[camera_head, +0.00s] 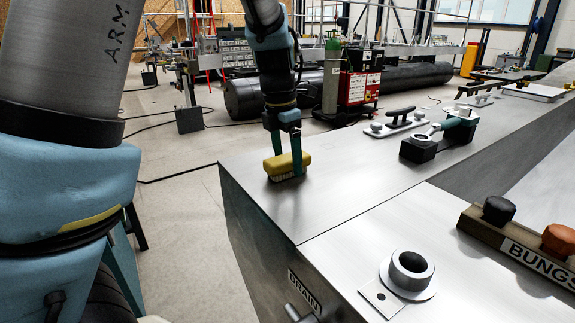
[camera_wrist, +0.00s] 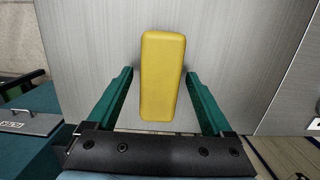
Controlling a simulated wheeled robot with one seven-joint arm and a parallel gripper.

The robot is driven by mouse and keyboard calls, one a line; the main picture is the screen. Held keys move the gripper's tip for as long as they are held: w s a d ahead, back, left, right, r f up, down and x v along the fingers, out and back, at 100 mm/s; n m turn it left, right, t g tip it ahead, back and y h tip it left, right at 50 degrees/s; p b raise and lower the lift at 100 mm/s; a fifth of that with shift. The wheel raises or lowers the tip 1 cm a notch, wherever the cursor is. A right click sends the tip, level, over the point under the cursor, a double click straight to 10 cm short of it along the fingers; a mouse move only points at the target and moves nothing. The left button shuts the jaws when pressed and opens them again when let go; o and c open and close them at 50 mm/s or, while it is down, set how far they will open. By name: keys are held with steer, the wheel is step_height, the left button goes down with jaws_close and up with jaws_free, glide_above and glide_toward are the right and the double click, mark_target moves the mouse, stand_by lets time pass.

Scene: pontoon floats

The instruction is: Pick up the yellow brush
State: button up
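The yellow brush (camera_head: 287,165) rests on the grey metal top of the pontoon, near its far left corner, with pale bristles facing down. My gripper (camera_head: 288,150) is lowered over it, fingers pointing down. In the wrist view the brush (camera_wrist: 162,78) lies lengthwise between the two green fingers of my gripper (camera_wrist: 160,85). A gap shows on both sides of the brush, so the fingers are open and appear not to touch it.
The pontoon top (camera_head: 340,180) around the brush is clear. A black cleat (camera_head: 400,117) and a tool on a dark block (camera_head: 420,148) stand to the right. Nearer are a round drain fitting (camera_head: 408,272) and a bung rack (camera_head: 500,232). The top's edge drops off left of the brush.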

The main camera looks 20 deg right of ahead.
mark_target(287, 157)
jaws_close()
stand_by(0.5)
steer(key=shift+r, duration=0.15)
step_height(287, 157, up, 10)
steer(key=shift+f+b, duration=0.1)
steer(key=shift+b, duration=0.75)
